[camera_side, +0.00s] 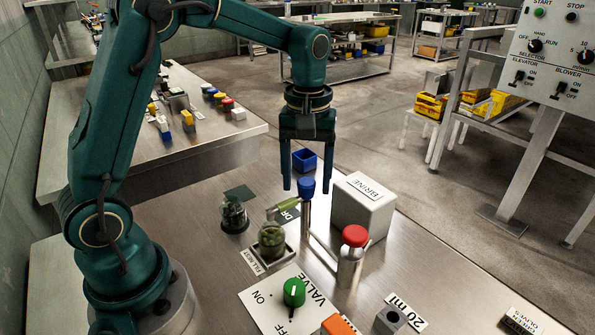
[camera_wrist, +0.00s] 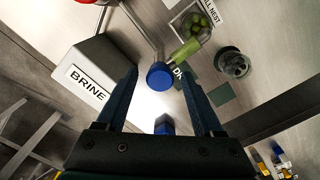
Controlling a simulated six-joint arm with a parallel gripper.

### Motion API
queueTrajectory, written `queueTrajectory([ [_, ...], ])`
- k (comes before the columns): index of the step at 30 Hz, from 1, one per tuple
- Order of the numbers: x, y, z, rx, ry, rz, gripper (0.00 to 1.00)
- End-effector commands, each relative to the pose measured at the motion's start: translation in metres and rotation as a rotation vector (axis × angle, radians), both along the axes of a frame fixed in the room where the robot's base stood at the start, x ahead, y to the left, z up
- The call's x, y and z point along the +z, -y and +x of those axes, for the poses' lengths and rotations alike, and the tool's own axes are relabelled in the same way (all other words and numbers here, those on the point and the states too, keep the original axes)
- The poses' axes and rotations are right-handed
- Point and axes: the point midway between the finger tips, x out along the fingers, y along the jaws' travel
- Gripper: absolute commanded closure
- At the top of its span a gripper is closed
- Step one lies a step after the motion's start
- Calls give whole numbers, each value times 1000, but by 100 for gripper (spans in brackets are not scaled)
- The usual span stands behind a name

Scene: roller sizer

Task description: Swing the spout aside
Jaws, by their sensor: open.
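The spout is a thin arm with a pale green tip (camera_side: 284,205) on a metal post with a blue knob (camera_side: 307,187). Its tip points left toward a glass jar of green olives (camera_side: 271,239) on the fill nest (camera_side: 279,259). In the wrist view the green tip (camera_wrist: 186,51) reaches near the jar (camera_wrist: 194,24). My gripper (camera_side: 307,191) points down, open and empty, with its fingertips on either side of the blue knob in the picture. The wrist view shows the knob (camera_wrist: 159,76) between the fingertips; contact cannot be told.
A white BRINE box (camera_side: 363,213) stands right of the post. A red-capped post (camera_side: 353,248) is in front, joined by pipe. A second, darker jar (camera_side: 234,216) stands at left. A blue bin (camera_side: 305,160) lies behind. A green valve knob (camera_side: 293,292) is nearer the front.

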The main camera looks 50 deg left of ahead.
Motion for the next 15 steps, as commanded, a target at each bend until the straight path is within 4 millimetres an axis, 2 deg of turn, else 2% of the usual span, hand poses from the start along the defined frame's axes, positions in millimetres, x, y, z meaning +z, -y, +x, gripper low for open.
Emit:
queueTrajectory([
  [2,0,0,0,0,0,0,31],
  [3,0,0,0,0,0,0,35],
  [8,0,0,0,0,0,0,96],
  [9,0,0,0,0,0,0,100],
  [15,0,0,0,0,0,0,100],
])
